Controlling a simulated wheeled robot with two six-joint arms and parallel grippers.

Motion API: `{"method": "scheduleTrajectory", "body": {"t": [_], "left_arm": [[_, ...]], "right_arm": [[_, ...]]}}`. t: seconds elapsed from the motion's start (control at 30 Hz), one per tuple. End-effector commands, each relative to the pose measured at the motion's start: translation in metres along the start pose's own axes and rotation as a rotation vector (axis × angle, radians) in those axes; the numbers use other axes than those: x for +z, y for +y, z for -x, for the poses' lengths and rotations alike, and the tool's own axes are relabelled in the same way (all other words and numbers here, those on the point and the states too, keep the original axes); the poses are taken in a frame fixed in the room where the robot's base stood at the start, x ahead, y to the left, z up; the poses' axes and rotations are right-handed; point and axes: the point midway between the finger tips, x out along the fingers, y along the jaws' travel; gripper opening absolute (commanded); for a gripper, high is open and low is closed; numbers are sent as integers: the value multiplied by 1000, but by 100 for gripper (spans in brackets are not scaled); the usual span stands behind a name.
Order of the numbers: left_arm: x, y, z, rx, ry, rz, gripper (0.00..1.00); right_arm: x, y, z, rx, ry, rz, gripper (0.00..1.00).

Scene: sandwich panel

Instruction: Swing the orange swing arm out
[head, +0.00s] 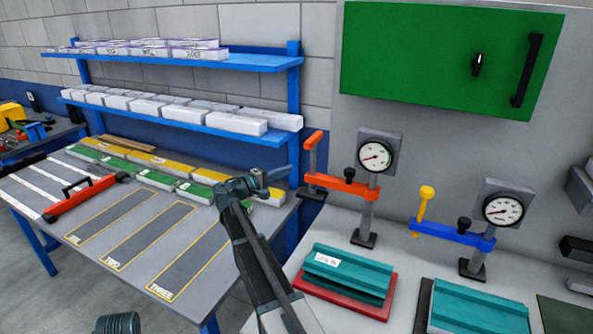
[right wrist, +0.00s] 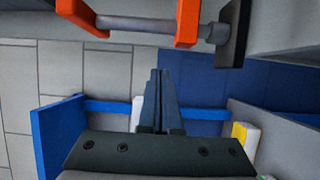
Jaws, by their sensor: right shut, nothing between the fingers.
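The orange swing arm (head: 345,188) is mounted on a grey post (head: 366,217) under a round gauge (head: 375,156). It reaches left from the post, with an upright orange handle (head: 310,155) at its free end and a black knob on top. My right gripper (head: 284,182) is shut and empty, just left of the handle and a little lower in the picture; it looks apart from it. In the right wrist view my shut fingers (right wrist: 159,97) point up toward the orange arm (right wrist: 187,24), with a gap between. My left gripper is not in view.
A blue swing arm (head: 452,234) with a yellow handle stands to the right. A teal block (head: 347,272) on a red base lies below the orange arm. A blue shelf rack (head: 250,62) and a marked table (head: 75,228) are left. A green panel (head: 440,50) hangs above.

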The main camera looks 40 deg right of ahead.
Motion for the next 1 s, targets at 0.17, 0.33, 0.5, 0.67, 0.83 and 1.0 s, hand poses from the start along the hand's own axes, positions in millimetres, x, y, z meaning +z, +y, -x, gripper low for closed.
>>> {"method": "scheduleTrajectory", "body": {"t": [0.17, 0.33, 0.5, 0.67, 0.83, 1.0], "left_arm": [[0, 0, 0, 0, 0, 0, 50], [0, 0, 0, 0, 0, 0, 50], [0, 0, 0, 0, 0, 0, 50], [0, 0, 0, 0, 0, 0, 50], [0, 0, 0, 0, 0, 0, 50], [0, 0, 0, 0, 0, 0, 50]], "right_arm": [[-1, 0, -32, -1, -3, 0, 0], [0, 0, -69, -1, -4, 0, 0], [4, 0, -91, -1, 0, 0, 0], [23, 0, -74, -1, 1, 0, 0], [30, 0, -68, -1, 1, 0, 0], [31, 0, -66, -1, 1, 0, 0]]}}
